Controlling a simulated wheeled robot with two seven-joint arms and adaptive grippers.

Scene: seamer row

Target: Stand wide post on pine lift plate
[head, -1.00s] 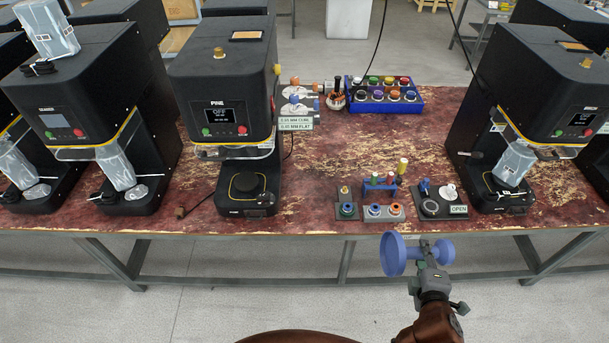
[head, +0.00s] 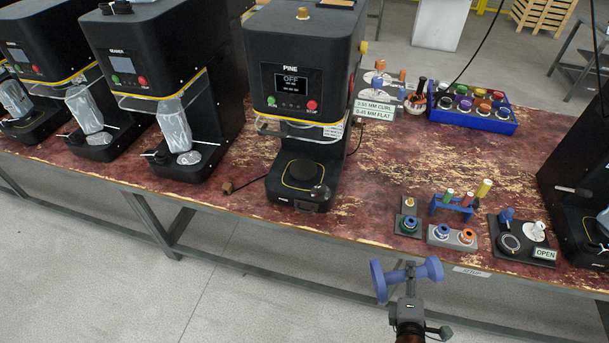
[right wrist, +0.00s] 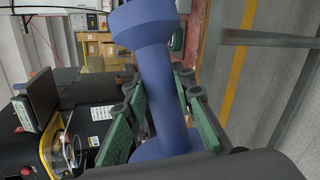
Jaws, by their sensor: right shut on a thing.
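The wide post (head: 379,282) is blue and spool-shaped, with a broad round flange at one end and a smaller one at the other. My right gripper (head: 409,274) is shut on its shaft and holds it lying sideways in front of the table edge. In the right wrist view the post (right wrist: 160,75) passes between the green finger pads. The pine machine (head: 303,88) stands at the back left of the gripper, its screen reading OFF. My left gripper is out of view.
Small stands with coloured rings and pegs (head: 452,236) sit near the front edge, right of the pine machine. A blue tray (head: 474,115) of several coloured pots is behind. Seamer machines (head: 160,85) stand at left. The tabletop between has free room.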

